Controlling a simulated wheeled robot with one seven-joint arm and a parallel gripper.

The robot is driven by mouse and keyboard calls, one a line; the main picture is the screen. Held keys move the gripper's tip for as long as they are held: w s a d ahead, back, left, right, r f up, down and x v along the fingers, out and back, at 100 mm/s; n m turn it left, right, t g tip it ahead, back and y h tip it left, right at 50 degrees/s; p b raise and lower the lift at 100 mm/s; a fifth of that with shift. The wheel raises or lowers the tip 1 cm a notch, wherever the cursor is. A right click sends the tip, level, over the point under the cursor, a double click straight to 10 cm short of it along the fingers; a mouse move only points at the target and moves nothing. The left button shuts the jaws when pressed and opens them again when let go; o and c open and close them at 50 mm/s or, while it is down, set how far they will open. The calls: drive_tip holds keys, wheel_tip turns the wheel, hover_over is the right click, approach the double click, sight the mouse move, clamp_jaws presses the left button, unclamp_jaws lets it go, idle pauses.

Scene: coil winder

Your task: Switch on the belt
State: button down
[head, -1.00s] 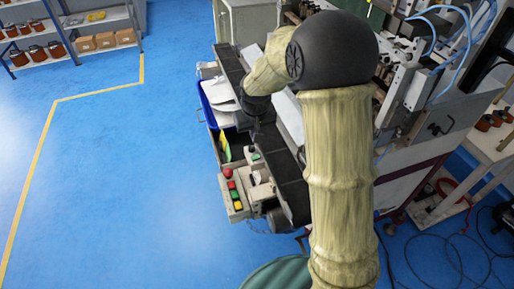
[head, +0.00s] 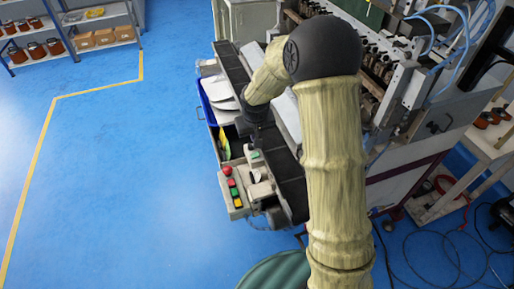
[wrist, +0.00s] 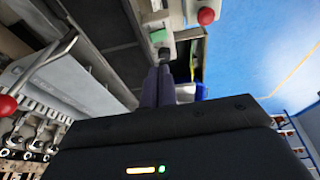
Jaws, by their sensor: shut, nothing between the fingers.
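The dark belt (head: 290,180) runs along the front of the machine in the head view; part of it also shows in the wrist view (wrist: 118,45). At its near end is a control box (head: 238,210) with a red button (head: 227,171) and coloured buttons below it. A smaller box with a green part (head: 254,155) stands beside it. In the wrist view my gripper (wrist: 159,68) is shut and empty, its fingertips close to the small box's green part (wrist: 164,53). I cannot tell whether they touch. The red button (wrist: 206,17) is beyond them, to the right.
A blue bin (head: 210,112) with white pieces stands left of the belt. The winder with its spindles (head: 378,75) fills the right side. Cables (head: 425,240) lie on the floor at right. The blue floor (head: 110,180) at left is clear.

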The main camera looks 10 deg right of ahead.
sight(257, 153)
drive_tip(key=x, duration=0.2)
drive_tip(key=p+x, duration=0.1)
drive_tip(key=x, duration=0.2)
drive_tip(key=s+x, duration=0.1)
drive_tip(key=x, duration=0.1)
drive_tip(key=shift+w+d+f+p, duration=0.15)
drive_tip(key=shift+d+f+p, duration=0.05)
drive_tip(key=shift+f+p, duration=0.2)
drive_tip(key=shift+d+f, duration=0.25)
drive_tip(key=shift+f, duration=0.45)
drive_tip(key=shift+w, duration=0.1)
